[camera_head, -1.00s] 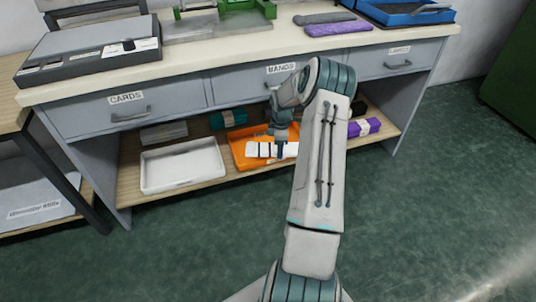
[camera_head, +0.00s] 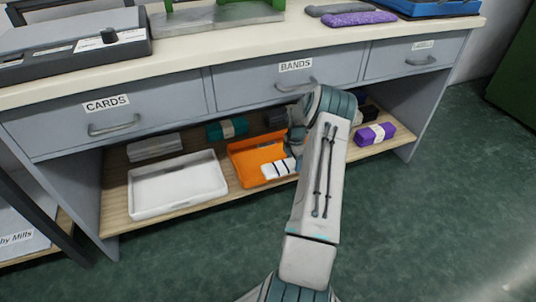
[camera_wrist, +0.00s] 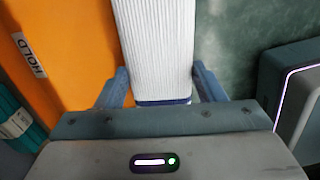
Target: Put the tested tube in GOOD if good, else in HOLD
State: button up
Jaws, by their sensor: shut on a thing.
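My gripper (camera_wrist: 162,85) is shut on a white ribbed knitted tube (camera_wrist: 155,40) with a dark band near the fingers. In the wrist view the orange tray (camera_wrist: 75,60) carries a HOLD label and is left of the tube, with green floor to the right. I cannot tell whether the tube touches the tray. A white empty tray (camera_head: 178,190) stands left of the orange one; no GOOD label is readable.
The trays stand on a low wooden shelf (camera_head: 120,215) under drawers marked CARDS (camera_head: 100,115) and BANDS (camera_head: 285,85). The floor in front is clear.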

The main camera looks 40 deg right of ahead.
jog(key=w+f+b, duration=0.1)
jog(key=w+f, duration=0.1)
jog(key=w, duration=0.1)
jog(key=w+f+b, duration=0.2)
jog(key=w, duration=0.2)
jog(key=w+f+b, duration=0.2)
jog(key=w, duration=0.1)
jog(key=shift+w+a+f, duration=0.1)
jog(key=shift+w+f, duration=0.05)
jog(key=shift+f, duration=0.05)
jog(key=shift+w+f+b, duration=0.3)
jog(key=shift+w+b, duration=0.35)
jog(key=shift+w, duration=0.15)
jog(key=shift+f+b, duration=1.05)
jog(key=shift+f, duration=0.9)
jog(key=shift+f, duration=0.1)
jog(key=o, duration=0.7)
jog(key=shift+o, duration=0.2)
notch_tip(320, 180, up, 8)
jog(key=p, duration=0.3)
jog(key=shift+f, duration=0.15)
